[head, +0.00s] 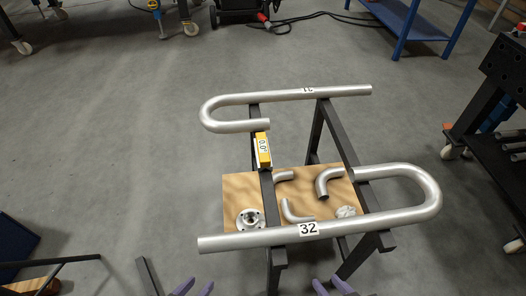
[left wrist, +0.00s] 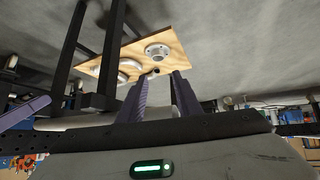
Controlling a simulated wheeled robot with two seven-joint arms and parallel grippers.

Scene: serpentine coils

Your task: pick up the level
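The level (head: 263,150) is a small yellow block with a white display reading about 0.0°. It rests on the left dark bar of the stand, near the open end of the far coil pipe. My left gripper (head: 192,289) is at the bottom edge of the head view, well in front of the level and to its left, with its fingers apart. The left wrist view shows the same gripper (left wrist: 162,88) open and empty. My right gripper (head: 333,288) is at the bottom edge, right of the left one, with its fingers apart and empty. I cannot make out the level in the left wrist view.
Two U-bent pipes, the far one (head: 330,91) and the near one labelled 32 (head: 265,238), lie across the stand. A wooden board (head: 236,190) below holds a flange (head: 250,220) and several elbows. A dark rack (head: 487,95) stands right.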

